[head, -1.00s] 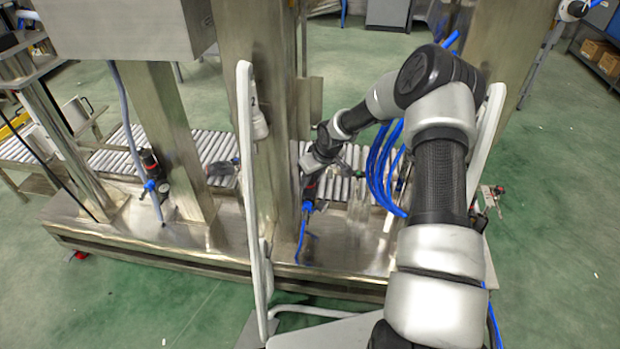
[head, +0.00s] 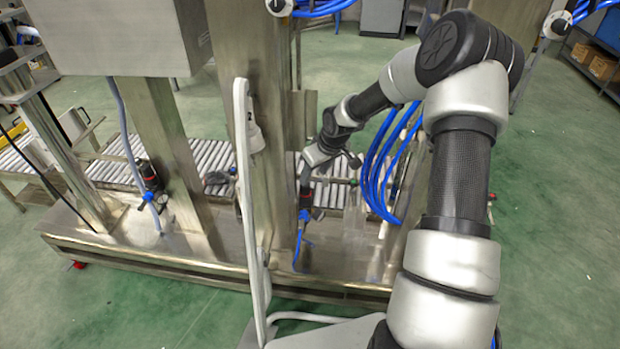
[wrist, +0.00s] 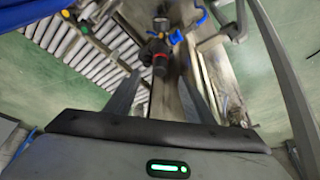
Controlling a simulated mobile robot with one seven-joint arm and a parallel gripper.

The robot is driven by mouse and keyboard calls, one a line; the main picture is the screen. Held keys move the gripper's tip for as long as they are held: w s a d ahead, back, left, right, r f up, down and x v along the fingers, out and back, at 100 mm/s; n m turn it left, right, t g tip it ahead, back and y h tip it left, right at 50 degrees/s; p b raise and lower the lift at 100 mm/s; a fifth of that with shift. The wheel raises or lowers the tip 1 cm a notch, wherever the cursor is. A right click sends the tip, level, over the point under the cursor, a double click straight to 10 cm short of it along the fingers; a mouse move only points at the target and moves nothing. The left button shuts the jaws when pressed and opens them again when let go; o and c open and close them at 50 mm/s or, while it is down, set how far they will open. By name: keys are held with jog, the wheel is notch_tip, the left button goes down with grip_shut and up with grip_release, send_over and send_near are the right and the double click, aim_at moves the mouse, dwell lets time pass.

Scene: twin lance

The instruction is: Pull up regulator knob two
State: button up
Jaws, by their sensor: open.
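A pressure regulator with a dark knob and a red ring (wrist: 160,63) shows in the wrist view, just ahead of my fingertips and between their lines. Its gauge and blue fitting lie beyond it. In the head view the same regulator's red and blue parts (head: 305,202) stand beside the middle steel post, with a blue hose below. My gripper (wrist: 160,80) is open and empty; its two fingers are spread on either side of the knob. A second, similar regulator (head: 150,180) stands at the left by another post. I cannot read a number on either regulator.
A steel post (head: 255,130) stands close left of my gripper. A pale upright frame (head: 245,200) is nearer to me. A roller conveyor (head: 205,155) runs behind. Blue hoses (head: 380,175) hang beside my arm. The steel base plate (head: 340,250) lies below.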

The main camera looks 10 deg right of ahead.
jog(key=p+v, duration=0.1)
jog(key=v, duration=0.6)
jog(key=shift+r+p, duration=0.3)
jog(key=shift+r, duration=0.05)
jog(key=shift+s, duration=0.15)
